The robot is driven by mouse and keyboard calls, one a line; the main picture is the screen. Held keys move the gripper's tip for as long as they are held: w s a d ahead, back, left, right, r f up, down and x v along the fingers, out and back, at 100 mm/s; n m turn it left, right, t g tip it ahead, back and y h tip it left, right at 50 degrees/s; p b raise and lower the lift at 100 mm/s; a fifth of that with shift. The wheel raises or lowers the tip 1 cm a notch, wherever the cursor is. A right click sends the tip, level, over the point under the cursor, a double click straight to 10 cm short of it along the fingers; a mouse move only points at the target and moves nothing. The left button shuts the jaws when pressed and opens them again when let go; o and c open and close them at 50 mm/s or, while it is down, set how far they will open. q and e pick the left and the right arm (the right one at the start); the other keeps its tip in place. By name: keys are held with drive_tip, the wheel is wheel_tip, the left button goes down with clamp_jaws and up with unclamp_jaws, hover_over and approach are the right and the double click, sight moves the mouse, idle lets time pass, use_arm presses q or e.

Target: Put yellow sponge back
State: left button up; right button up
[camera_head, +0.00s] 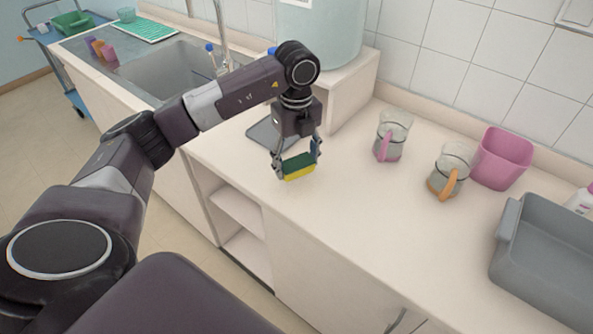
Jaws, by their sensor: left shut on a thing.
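The sponge (299,171) has a yellow lower layer and a dark green top. My left gripper (298,163) is shut on it, with one finger at each end of the sponge. The gripper points down near the counter's front edge; I cannot tell whether the sponge touches the counter. A dark grey flat mat or tray (262,134) lies just behind and left of the gripper, partly hidden by it. My right gripper does not show.
A sink (180,72) with a faucet (222,35) lies at the back left. Two glass jugs, one with a pink handle (384,147) and one with an orange handle (449,184), stand right of the gripper. A pink bin (503,158) and grey tub (505,243) are further right.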

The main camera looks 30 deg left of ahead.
sight(296, 173)
use_arm(q)
wheel_tip(296, 173, down, 4)
drive_tip(key=shift+r+p, duration=0.25)
drive_tip(key=shift+p, duration=0.05)
drive_tip(key=shift+f, duration=0.1)
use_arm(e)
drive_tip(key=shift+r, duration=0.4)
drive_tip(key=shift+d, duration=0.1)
use_arm(q)
drive_tip(key=shift+f, duration=0.25)
drive_tip(key=o, duration=1.1)
drive_tip(key=shift+r, duration=0.1)
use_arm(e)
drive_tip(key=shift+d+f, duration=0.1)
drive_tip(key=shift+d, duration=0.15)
